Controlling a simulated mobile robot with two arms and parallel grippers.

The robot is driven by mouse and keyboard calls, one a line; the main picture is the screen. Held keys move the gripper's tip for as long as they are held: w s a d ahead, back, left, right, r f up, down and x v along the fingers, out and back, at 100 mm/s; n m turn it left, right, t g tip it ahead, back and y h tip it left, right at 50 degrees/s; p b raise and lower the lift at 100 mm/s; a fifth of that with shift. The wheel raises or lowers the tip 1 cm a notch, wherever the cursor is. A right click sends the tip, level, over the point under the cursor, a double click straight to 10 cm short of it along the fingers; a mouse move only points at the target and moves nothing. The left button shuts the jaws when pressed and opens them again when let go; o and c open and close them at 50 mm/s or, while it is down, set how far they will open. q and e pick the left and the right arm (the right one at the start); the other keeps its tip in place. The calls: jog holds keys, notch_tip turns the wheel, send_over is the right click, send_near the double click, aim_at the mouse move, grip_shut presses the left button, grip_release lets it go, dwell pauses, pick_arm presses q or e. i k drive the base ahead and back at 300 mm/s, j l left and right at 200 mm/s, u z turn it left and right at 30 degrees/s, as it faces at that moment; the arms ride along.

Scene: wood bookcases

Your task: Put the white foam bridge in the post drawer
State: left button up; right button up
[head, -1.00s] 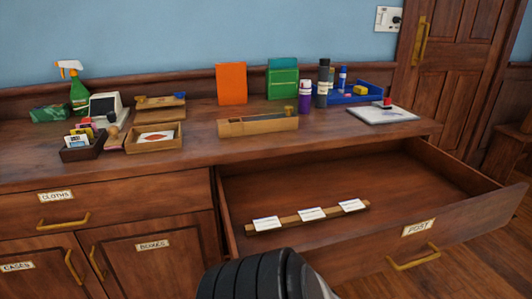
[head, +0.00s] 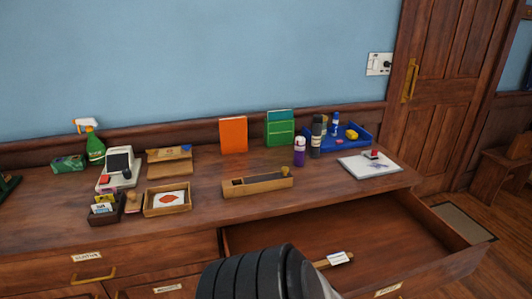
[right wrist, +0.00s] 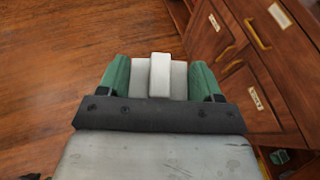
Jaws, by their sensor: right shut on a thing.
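The white foam bridge (right wrist: 160,84) is between the green fingers of my right gripper (right wrist: 161,72) in the right wrist view. The gripper is shut on it, and wooden floor shows beyond. Cabinet fronts stand to the right of it in that view. The post drawer (head: 440,274) is pulled open at the lower right of the head view.
The countertop above holds a wooden box (head: 258,187), an orange book (head: 233,134), a purple bottle (head: 300,151), a blue tray (head: 357,145) and a white pad (head: 368,167). The visible drawer floor around the strip looks clear.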

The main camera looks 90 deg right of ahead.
aim_at(383, 255)
jog(key=k+l+z, duration=0.15)
jog(key=z, duration=0.25)
jog(key=k+l+z, duration=0.15)
jog(key=z, duration=0.2)
jog(key=k+l, duration=0.2)
jog(key=l, duration=0.15)
jog(key=k+l+z, duration=0.15)
jog(key=l, duration=0.2)
jog(key=k+l, duration=0.2)
jog(key=l, duration=0.15)
jog(key=k+l+z, duration=0.1)
jog(key=l, duration=0.25)
jog(key=k+l, duration=0.25)
jog(key=l, duration=0.15)
jog(key=k+l+z, duration=0.15)
jog(key=l, duration=0.2)
jog(key=k+l, duration=0.15)
jog(key=l, duration=0.25)
